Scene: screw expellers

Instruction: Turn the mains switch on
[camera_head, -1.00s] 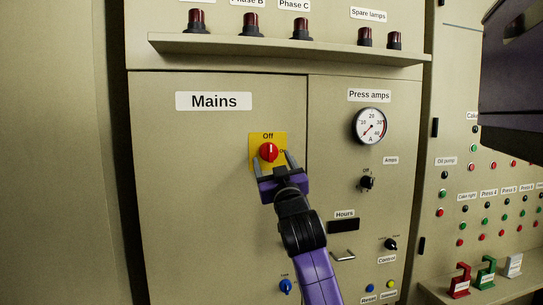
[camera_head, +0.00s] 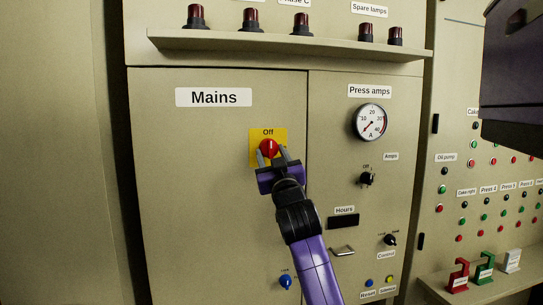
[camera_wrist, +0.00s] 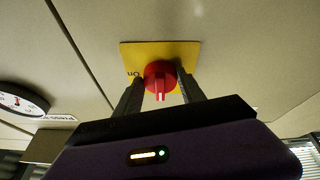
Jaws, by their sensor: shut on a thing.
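The mains switch is a red rotary knob (camera_head: 268,147) on a yellow plate (camera_head: 254,138) on the cabinet door below the "Mains" label. An "On" mark shows upside down on the yellow plate (camera_wrist: 180,49) to the left. The fingers hide part of the plate.
A shelf (camera_head: 290,45) with red lamps juts out above. An ammeter (camera_head: 370,122), a black selector knob (camera_head: 367,178) and a door handle (camera_head: 342,250) lie to the right. Red, green and white padlock-like items (camera_head: 484,269) stand on a ledge at lower right.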

